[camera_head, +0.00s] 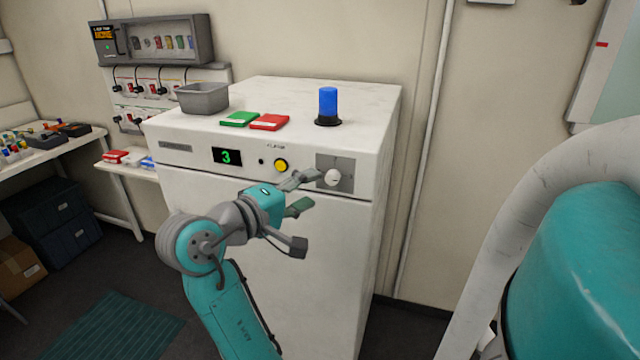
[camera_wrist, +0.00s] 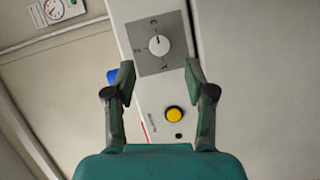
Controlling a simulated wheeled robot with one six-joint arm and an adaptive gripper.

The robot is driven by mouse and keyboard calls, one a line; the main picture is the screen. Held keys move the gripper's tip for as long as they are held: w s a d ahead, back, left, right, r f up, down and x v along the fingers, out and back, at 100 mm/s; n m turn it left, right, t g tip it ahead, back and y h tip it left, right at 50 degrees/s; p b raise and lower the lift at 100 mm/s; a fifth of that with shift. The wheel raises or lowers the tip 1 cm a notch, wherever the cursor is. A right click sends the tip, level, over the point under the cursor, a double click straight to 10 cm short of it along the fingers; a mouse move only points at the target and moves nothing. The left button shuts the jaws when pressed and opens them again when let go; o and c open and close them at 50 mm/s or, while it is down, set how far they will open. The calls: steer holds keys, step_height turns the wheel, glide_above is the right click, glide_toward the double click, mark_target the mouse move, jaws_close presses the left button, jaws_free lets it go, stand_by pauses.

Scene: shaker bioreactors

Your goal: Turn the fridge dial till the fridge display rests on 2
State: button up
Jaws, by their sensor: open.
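The white fridge (camera_head: 270,240) stands in the middle of the head view. Its display (camera_head: 227,157) shows a green 3. The fridge dial (camera_head: 332,177) is a white round knob on a grey square plate at the right of the front panel. In the wrist view the dial (camera_wrist: 159,45) sits beyond the fingertips, with faint marks around it and a dark pointer line on the knob. My gripper (camera_head: 302,191) is open and empty, just left of the dial in the head view. In the wrist view my gripper (camera_wrist: 158,82) has its fingers apart, and neither appears to touch the dial.
A yellow button (camera_head: 281,166) sits between display and dial. On the fridge top are a grey bin (camera_head: 203,98), a green box (camera_head: 240,119), a red box (camera_head: 269,122) and a blue beacon (camera_head: 328,104). A side bench (camera_head: 50,151) stands left. A wall gauge (camera_wrist: 54,9) shows in the wrist view.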

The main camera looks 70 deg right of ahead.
steer(key=shift+v, duration=2.95)
steer(key=shift+f, duration=0.1)
